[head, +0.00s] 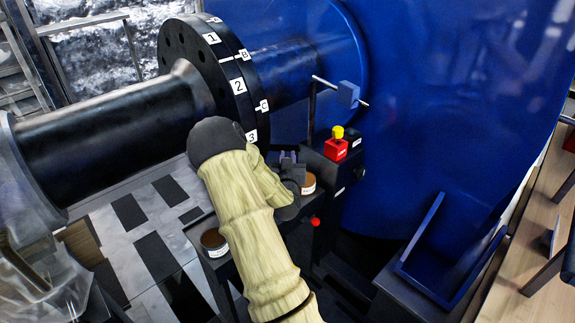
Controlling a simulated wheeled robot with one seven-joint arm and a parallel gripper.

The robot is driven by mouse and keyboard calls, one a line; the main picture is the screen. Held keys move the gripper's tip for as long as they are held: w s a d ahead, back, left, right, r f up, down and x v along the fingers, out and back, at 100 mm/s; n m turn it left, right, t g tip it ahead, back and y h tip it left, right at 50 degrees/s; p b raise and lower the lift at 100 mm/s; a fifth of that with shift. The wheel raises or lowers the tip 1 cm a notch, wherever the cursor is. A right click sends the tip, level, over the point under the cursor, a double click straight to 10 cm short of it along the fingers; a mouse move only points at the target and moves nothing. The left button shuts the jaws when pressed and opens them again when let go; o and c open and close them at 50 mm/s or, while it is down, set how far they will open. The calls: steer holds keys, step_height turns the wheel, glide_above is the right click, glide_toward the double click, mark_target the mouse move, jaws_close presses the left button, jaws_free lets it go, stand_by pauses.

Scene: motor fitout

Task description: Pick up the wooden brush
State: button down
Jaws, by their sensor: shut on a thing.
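My arm in its pale sleeve reaches up from the bottom middle and bends over at its dark elbow. My gripper (290,168) is the dark grey part just right of the sleeve, low over the black tool stand (252,258). It is small here and partly covered by my arm. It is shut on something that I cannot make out. I cannot pick out the wooden brush in this view; my arm and gripper hide part of the stand.
A brown-topped tin (309,184) stands close right of my gripper, and another tin (214,242) is left of my arm. A red block with a yellow knob (336,148) is to the right. The numbered black flange (212,65) and blue housing (450,110) rise behind. A blue-edged tray (447,287) lies lower right.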

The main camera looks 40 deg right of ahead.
step_height(320, 180, up, 27)
steer(key=p, duration=0.3)
steer(key=shift+r+p, duration=0.2)
steer(key=shift+p, duration=0.15)
